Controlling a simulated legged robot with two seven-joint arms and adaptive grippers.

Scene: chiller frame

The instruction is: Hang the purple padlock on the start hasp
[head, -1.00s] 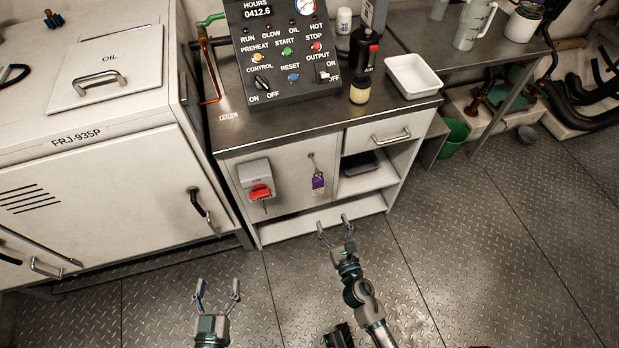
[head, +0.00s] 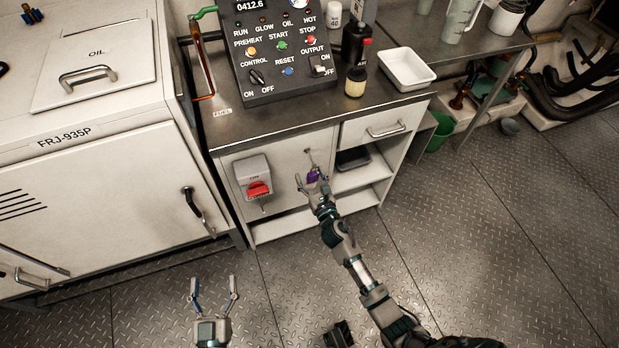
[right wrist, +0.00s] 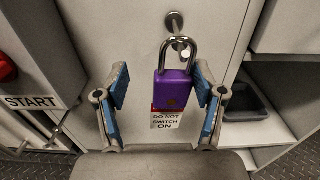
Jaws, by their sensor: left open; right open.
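The purple padlock (right wrist: 174,90) hangs upright by its metal shackle from a hook or peg (right wrist: 175,22) on the cabinet front. A tag reading "DO NOT SWITCH ON" (right wrist: 167,121) shows below it. In the head view the padlock (head: 313,175) is partly covered by my right gripper (head: 312,182). In the right wrist view my right gripper (right wrist: 160,88) is open, with a blue-padded finger on each side of the padlock. The start switch box (head: 254,178) with a red handle is left of it; its hasp is too small to tell. My left gripper (head: 213,290) is open and empty, low over the floor.
The control panel (head: 277,50) stands on the counter above. A white tray (head: 406,69) and bottles are at the counter's right. Open shelves (head: 362,182) lie right of the padlock. A white enclosure (head: 110,190) fills the left. The floor in front is clear.

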